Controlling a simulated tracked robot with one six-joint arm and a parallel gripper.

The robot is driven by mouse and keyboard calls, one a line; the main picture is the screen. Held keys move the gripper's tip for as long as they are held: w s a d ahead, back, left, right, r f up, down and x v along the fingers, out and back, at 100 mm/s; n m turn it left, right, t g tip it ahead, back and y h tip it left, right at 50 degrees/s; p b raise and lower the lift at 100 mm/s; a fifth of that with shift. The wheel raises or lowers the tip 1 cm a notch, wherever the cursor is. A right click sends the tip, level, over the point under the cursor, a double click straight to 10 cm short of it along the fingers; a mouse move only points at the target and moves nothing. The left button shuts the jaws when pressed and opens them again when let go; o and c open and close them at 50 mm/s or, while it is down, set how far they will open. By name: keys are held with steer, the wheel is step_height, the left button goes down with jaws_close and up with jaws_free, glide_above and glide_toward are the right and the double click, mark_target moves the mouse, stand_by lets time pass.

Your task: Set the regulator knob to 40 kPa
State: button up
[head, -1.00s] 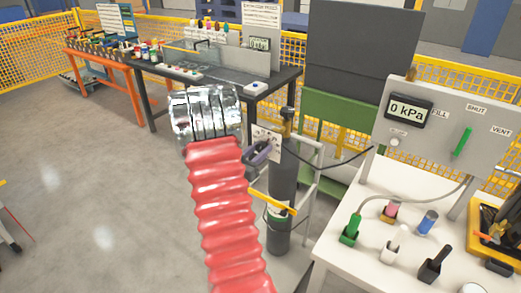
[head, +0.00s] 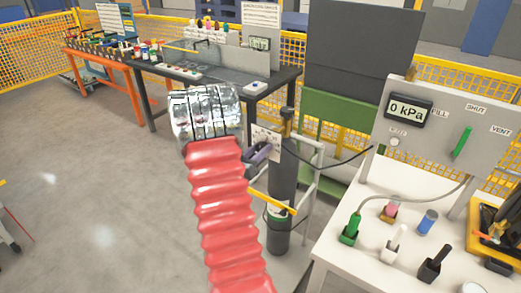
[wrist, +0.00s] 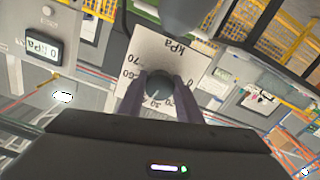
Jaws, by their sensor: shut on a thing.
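The regulator's white dial plate (head: 267,139) stands at the top of a dark gas cylinder (head: 281,200) in the head view. In the wrist view the dial plate (wrist: 150,52) shows upside-down print with "kPa", 70 and 60; part of the scale is hidden by my fingers. The round dark regulator knob (wrist: 159,86) is between my fingertips in the wrist view. My gripper (head: 260,153) is shut on it. I cannot make out where the knob's pointer stands. A display (head: 408,110) on the grey panel reads 0 kPa.
A white table (head: 335,255) at right holds several coloured plugs and the panel with a green lever (head: 462,143). A hose (head: 335,160) runs from the cylinder toward the panel. A dark workbench (head: 215,80) stands behind.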

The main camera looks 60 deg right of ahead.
steer(key=o, duration=1)
steer(key=shift+o, duration=0.2)
steer(key=shift+a, duration=0.15)
steer(key=w+a, duration=0.2)
steer(key=a, duration=1.1)
steer(key=shift+a, duration=0.2)
steer(key=shift+w, duration=0.1)
